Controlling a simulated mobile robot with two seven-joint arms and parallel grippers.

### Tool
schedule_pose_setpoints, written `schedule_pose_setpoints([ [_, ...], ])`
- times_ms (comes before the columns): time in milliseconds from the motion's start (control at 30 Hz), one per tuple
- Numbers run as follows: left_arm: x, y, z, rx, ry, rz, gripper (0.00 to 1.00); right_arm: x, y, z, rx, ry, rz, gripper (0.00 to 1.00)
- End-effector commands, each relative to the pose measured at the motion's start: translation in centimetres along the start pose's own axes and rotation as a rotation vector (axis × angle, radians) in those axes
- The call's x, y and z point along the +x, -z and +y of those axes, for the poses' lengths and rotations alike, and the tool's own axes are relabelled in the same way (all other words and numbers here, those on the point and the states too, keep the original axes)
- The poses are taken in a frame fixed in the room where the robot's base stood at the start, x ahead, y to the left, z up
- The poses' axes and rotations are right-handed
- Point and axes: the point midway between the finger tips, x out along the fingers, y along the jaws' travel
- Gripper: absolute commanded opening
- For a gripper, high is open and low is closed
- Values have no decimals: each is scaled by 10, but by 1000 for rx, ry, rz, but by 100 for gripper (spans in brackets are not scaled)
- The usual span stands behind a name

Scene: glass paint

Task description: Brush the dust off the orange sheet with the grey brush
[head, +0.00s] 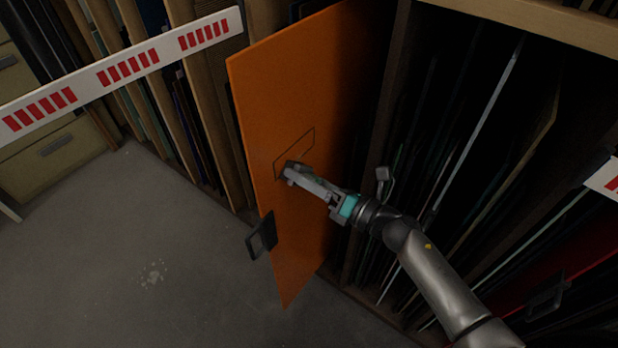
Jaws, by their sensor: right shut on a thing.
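The orange sheet (310,75) stands upright, partly out of the rack, in the middle of the head view. A thin dark outline of a four-sided patch shows on its face. Dust inside it is too faint to make out. My right gripper (291,172) reaches in from the lower right to the lower left corner of this outline. It is shut on a small dark grey thing, seemingly the grey brush (283,167), mostly hidden by the fingers. The brush is at or very near the sheet; I cannot tell if it touches. My left gripper is out of view.
Racks of upright panes (460,150) stand close to my right arm. A white barrier strip with red marks (125,68) crosses the upper left. A dark frame-like piece (262,236) sits at the sheet's left edge. Bare floor (120,270) lies at lower left.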

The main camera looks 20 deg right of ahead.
Motion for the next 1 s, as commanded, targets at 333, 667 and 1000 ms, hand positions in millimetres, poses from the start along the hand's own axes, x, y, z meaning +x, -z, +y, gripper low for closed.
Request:
schedule_pose_setpoints([
  [333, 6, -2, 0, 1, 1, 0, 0, 0, -9, -10, -3, 0, -1, 30],
  [667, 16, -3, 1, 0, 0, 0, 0, -1, -27, -28, -2, 0, 0, 30],
  [1000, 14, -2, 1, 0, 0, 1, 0, 2, -23, -22, 2, -2, 1, 30],
])
